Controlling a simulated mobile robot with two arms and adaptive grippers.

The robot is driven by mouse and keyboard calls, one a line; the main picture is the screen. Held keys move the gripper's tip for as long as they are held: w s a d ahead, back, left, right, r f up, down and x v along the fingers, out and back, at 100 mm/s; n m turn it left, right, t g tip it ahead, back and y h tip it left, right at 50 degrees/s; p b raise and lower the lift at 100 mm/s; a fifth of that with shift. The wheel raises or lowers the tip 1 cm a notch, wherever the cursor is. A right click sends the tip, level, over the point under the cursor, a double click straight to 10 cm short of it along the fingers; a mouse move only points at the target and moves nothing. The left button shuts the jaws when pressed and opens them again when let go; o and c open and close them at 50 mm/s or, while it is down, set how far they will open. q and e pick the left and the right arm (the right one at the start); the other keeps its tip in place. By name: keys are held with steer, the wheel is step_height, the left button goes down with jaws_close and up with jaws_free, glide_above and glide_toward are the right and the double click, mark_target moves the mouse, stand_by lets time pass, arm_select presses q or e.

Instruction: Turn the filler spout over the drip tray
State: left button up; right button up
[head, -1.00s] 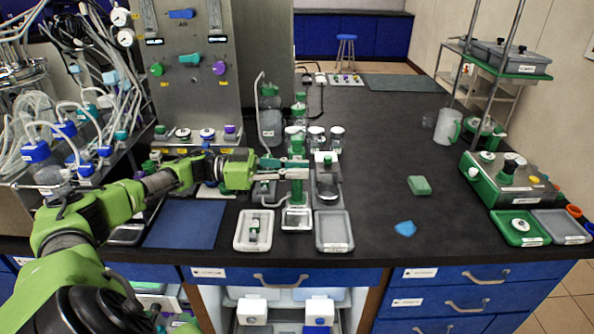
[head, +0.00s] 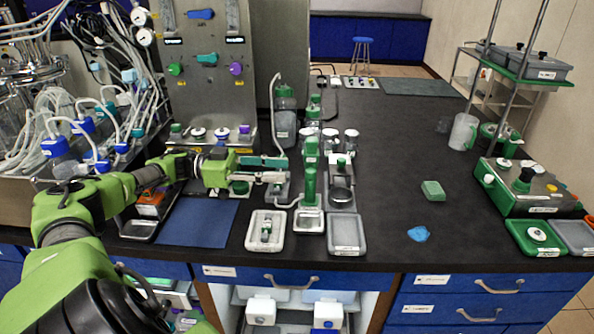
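The green filler post (head: 310,186) stands upright behind a small metal drip tray (head: 309,229) on the dark bench. A thin grey curved tube (head: 286,206) shows low at the post's left side; I cannot tell whether it is the spout's outlet. My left gripper (head: 287,170) is to the left of the post, its two fingers pointing right with a gap between them. It looks open and empty, apart from the post. The fingers hide part of what stands behind them. My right gripper is out of view.
A white tray with a small green-and-white part (head: 266,231) and a grey tray (head: 346,248) flank the drip tray. White-capped jars (head: 351,141) stand behind. A green block (head: 433,190) and a blue piece (head: 418,234) lie right; bench between is clear.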

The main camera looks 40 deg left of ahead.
arm_select(q)
steer(key=v, duration=0.3)
steer(key=shift+s+a, duration=0.15)
steer(key=shift+f, duration=0.1)
stand_by(0.5)
